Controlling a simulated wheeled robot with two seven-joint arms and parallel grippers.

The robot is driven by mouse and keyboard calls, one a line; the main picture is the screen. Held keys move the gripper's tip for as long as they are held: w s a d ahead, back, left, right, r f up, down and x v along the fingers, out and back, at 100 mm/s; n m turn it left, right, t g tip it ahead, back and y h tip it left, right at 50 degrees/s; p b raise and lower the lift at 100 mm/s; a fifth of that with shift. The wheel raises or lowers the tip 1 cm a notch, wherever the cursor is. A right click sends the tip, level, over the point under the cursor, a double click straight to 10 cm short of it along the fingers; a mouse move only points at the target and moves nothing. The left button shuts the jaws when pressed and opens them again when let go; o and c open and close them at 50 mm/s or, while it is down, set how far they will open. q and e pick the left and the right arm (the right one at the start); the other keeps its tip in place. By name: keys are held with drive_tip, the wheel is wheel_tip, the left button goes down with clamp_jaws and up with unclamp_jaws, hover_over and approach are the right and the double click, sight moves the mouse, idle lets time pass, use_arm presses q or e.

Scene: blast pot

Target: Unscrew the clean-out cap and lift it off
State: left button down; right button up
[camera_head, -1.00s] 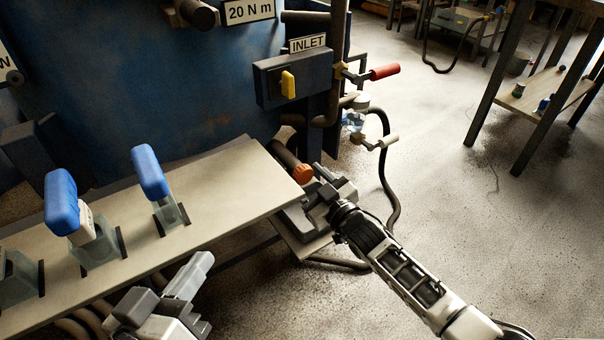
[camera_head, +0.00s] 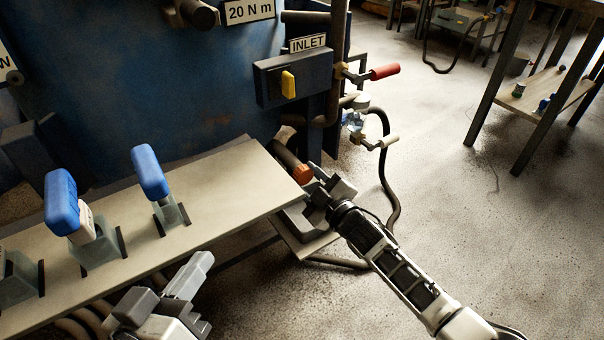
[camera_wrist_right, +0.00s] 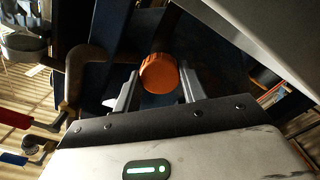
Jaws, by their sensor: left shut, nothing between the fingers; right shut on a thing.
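The orange clean-out cap (camera_head: 302,174) sits at the end of a brown pipe stub (camera_head: 284,154) under the blue pot, beside the bench's right end. My right gripper (camera_head: 318,182) is at the cap, reaching in from the lower right. In the right wrist view the orange cap (camera_wrist_right: 159,73) lies between the two fingertips of my right gripper (camera_wrist_right: 157,84), which is shut on it. The wrist view shows the cap's ribbed side and face. My left gripper (camera_head: 198,272) is shut and empty in front of the bench, away from the cap.
The pale bench (camera_head: 225,185) carries blue-handled tools (camera_head: 150,172) in holders. An inlet box (camera_head: 290,78) with a yellow switch is above the cap. A red-handled valve (camera_head: 384,72) and a hose (camera_head: 392,200) are to the right. A small grey tray (camera_head: 300,232) lies below my right gripper.

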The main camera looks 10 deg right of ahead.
drive_tip(key=shift+s+d+p, duration=0.25)
drive_tip(key=shift+s+p, duration=0.25)
drive_tip(key=shift+s, duration=0.15)
idle(0.4)
drive_tip(key=shift+s+d+r+p, duration=0.1)
drive_tip(key=shift+s+d+p, duration=0.05)
drive_tip(key=shift+s+p, duration=0.2)
drive_tip(key=shift+p+v, duration=0.85)
drive_tip(key=shift+v, duration=0.9)
